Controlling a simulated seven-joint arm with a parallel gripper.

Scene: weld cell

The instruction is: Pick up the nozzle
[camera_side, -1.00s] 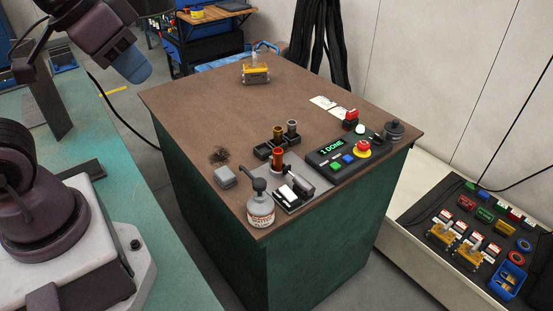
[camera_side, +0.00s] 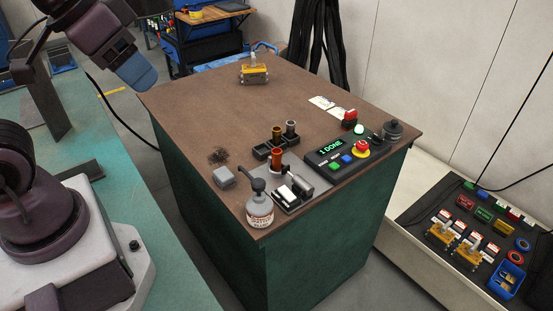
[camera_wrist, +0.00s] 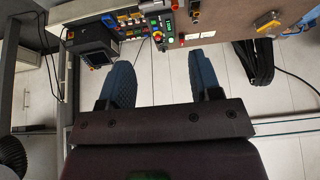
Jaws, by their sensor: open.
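Several small upright cylinders that look like nozzles stand on the brown-topped cabinet (camera_side: 200,110) in the side view. An orange one (camera_side: 277,158) stands on a grey plate, a brass one (camera_side: 276,133) and a grey one (camera_side: 291,128) stand at a black block (camera_side: 262,152). I cannot tell which is the task's nozzle. My gripper (camera_side: 142,79) is at the upper left, beyond the cabinet's left edge and well apart from them. In the wrist view, the blue fingers of my gripper (camera_wrist: 160,78) are spread wide with only floor between them.
A control panel (camera_side: 340,148) reads "1 DONE", with a red-and-yellow button (camera_side: 361,148). A yellow fixture (camera_side: 254,74) sits at the back. The cabinet top's left middle is clear. A parts bench (camera_side: 400,215) is at right.

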